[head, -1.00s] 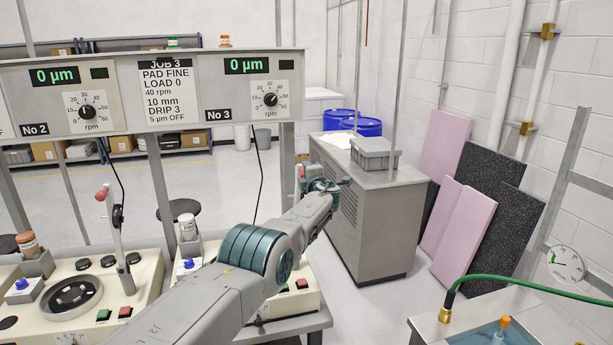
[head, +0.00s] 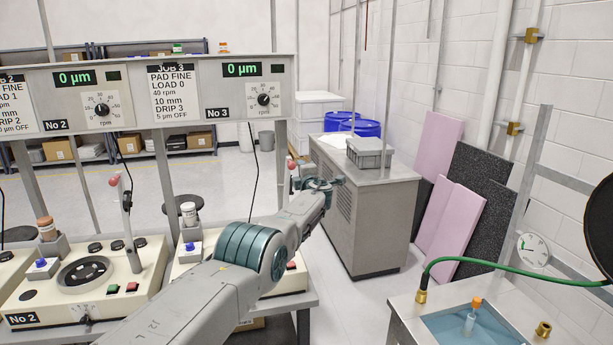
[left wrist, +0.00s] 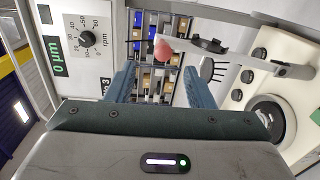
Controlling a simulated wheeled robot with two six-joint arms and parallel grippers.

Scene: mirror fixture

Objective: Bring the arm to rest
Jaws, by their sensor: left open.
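My left gripper (head: 328,184) is at the end of my outstretched left arm, past the No 3 machine, in front of the grey cabinet. In the left wrist view its two blue-grey fingers (left wrist: 162,75) stand apart, open, with nothing held between them. The red ball knob (left wrist: 164,50) of a lever shows beyond the fingertips, apart from them as far as I can tell. That knob also shows in the head view (head: 291,165), just left of the gripper. My right gripper is not in view.
The No 2 machine (head: 130,268) and its lever (head: 128,225) stand left of my arm. The grey cabinet (head: 372,215) with a grey bin (head: 369,152) stands behind the gripper. A water tank (head: 405,318) with a green hose (head: 520,270) is at the lower right. Floor between is clear.

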